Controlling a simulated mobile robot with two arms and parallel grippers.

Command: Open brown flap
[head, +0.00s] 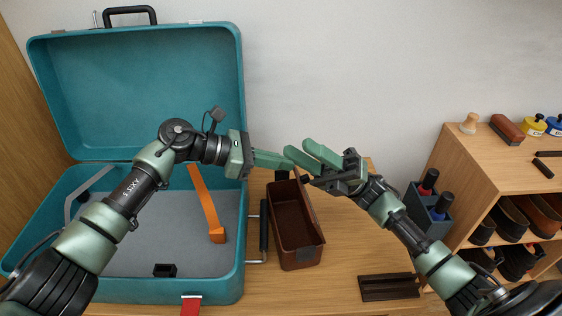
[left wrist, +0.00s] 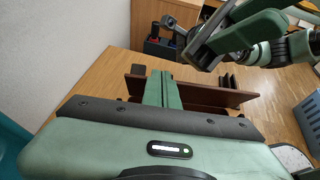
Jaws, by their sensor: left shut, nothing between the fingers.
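A brown open-topped box (head: 294,262) stands on the wooden table, its dark inside visible from above. A thin brown panel, seemingly the flap (head: 308,212), stands up along its right side; its hinge is hard to make out. In the left wrist view a long brown panel (left wrist: 205,95) lies just beyond my left fingers. My left gripper (head: 288,161) is shut and empty above the back of the box. My right gripper (head: 305,156) has its fingers apart and empty, close to the left fingertips; it also shows in the left wrist view (left wrist: 195,45). Whether either touches the panel is unclear.
An open teal case (head: 238,275) with an orange strap (head: 207,205) fills the left. A wooden shelf (head: 500,170) with shoes stands at the right. A dark holder (head: 428,215) with bottles and a dark brown slotted block (head: 388,287) are on the table. The front middle is clear.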

